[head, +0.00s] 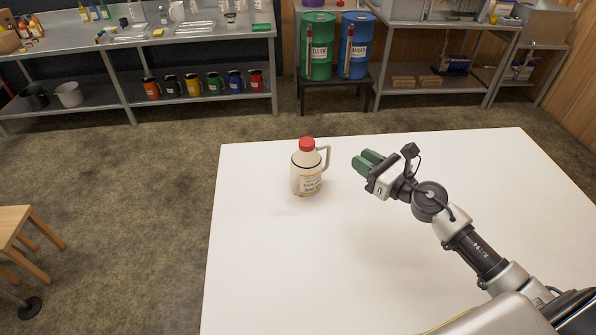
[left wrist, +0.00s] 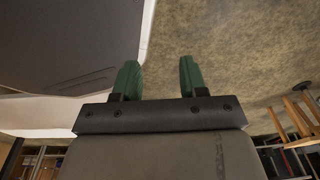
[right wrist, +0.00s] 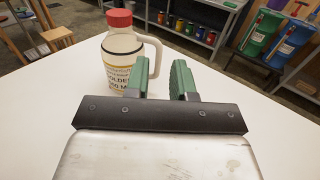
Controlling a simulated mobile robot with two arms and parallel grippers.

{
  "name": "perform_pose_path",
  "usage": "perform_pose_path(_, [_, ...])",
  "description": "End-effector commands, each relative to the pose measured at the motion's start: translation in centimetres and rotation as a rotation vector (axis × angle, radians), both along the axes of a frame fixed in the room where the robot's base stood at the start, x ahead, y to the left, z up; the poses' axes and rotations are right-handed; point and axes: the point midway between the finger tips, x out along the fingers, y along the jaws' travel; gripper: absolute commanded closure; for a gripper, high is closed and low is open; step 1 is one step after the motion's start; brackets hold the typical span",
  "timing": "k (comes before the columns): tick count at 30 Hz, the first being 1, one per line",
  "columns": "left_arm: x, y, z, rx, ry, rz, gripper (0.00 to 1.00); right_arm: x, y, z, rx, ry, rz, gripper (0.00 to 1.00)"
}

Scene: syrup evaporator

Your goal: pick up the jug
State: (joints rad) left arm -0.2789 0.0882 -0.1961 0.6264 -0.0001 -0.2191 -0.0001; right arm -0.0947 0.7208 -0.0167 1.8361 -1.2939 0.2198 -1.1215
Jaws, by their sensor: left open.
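The jug (head: 306,175) is cream-coloured, with a red cap, a printed label and a loop handle on its right side. It stands upright on the white table. The jug also shows in the right wrist view (right wrist: 118,62), beyond my right gripper (right wrist: 160,78), with its handle showing partly behind the fingers. In the head view my right gripper (head: 362,160) is to the right of the handle, with a clear space between them. Its green fingers are partly apart and empty. My left gripper (left wrist: 158,78) shows only in the left wrist view, open and empty.
The white table (head: 270,270) is otherwise bare around the jug. A wooden stool (head: 18,222) stands at the left. Behind are metal shelves (head: 200,103) with coloured mugs, and green (head: 317,50) and blue (head: 354,50) drums on a stand.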

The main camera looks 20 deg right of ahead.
Motion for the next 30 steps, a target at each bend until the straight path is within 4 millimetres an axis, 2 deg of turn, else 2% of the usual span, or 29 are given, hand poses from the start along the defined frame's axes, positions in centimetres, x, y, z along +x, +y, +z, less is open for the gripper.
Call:
perform_pose_path(1, [-0.8,-0.1,-1.4,-0.001,0.01,0.0,0.57,0.0,0.0,-1.4,0.001,0.0,0.0,0.76])
perform_pose_path(6, [-3.1,-0.6,-3.7,-0.006,0.046,-0.001,0.57,0.0,0.0,-3.5,0.001,0.0,0.0,0.76])
perform_pose_path(11, [-3.2,-1.0,-5.2,-0.011,0.049,-0.002,0.57,0.0,0.0,-4.9,0.001,-0.001,0.0,0.76])
perform_pose_path(14, [-2.7,-1.0,-5.1,-0.011,0.041,-0.002,0.57,0.4,0.1,-5.0,0.003,-0.001,-0.001,0.76])
perform_pose_path(20, [-1.5,-1.1,-4.0,-0.014,0.02,-0.003,0.57,3.0,1.2,-4.6,0.002,-0.003,-0.001,0.76])
perform_pose_path(24, [-1.4,-1.0,-3.8,-0.012,0.018,-0.002,0.57,4.6,1.8,-4.8,0.003,-0.002,-0.002,0.76])
perform_pose_path(30, [-1.5,-0.7,-3.7,-0.009,0.021,-0.001,0.57,5.7,2.3,-4.9,0.004,-0.001,0.0,0.76])
